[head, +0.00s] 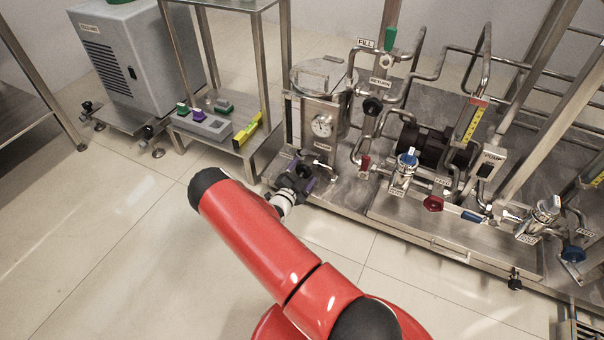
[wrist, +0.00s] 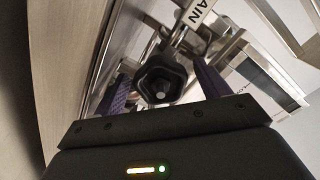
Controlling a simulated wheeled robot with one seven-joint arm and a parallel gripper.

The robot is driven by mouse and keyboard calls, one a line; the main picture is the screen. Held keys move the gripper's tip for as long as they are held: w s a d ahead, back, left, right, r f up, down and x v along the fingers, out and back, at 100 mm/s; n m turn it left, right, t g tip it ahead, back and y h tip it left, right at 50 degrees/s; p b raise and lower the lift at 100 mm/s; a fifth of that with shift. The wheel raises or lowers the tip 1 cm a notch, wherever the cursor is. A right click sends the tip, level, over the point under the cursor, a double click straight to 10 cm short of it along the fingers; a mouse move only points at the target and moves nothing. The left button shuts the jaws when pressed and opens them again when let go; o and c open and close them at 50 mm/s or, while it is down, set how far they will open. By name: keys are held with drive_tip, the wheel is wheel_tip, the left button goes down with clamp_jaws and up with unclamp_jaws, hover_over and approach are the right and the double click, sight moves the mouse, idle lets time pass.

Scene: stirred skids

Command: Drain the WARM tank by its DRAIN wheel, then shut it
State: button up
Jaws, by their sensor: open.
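The black, lobed DRAIN wheel (wrist: 161,88) is in the middle of the wrist view, with a partly visible label ending in "AIN" (wrist: 198,12) above it. My gripper (wrist: 163,78) is open, with one purple finger on each side of the wheel. No clear grip on it shows. In the head view my gripper (head: 297,176) is low at the front of a steel tank (head: 321,84) with a round dial (head: 322,124). There the gripper hides most of the wheel. I cannot read a WARM label on the tank.
Right of the tank are pipes, a red-handled valve (head: 365,163), a black knob (head: 373,105), a blue-topped valve (head: 405,168) and a red wheel (head: 433,203). A steel rack (head: 235,130) with small boxes stands left. The floor at front left is clear.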

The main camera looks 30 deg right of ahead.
drive_tip(key=c, duration=1)
drive_tip(key=shift+o, duration=0.2)
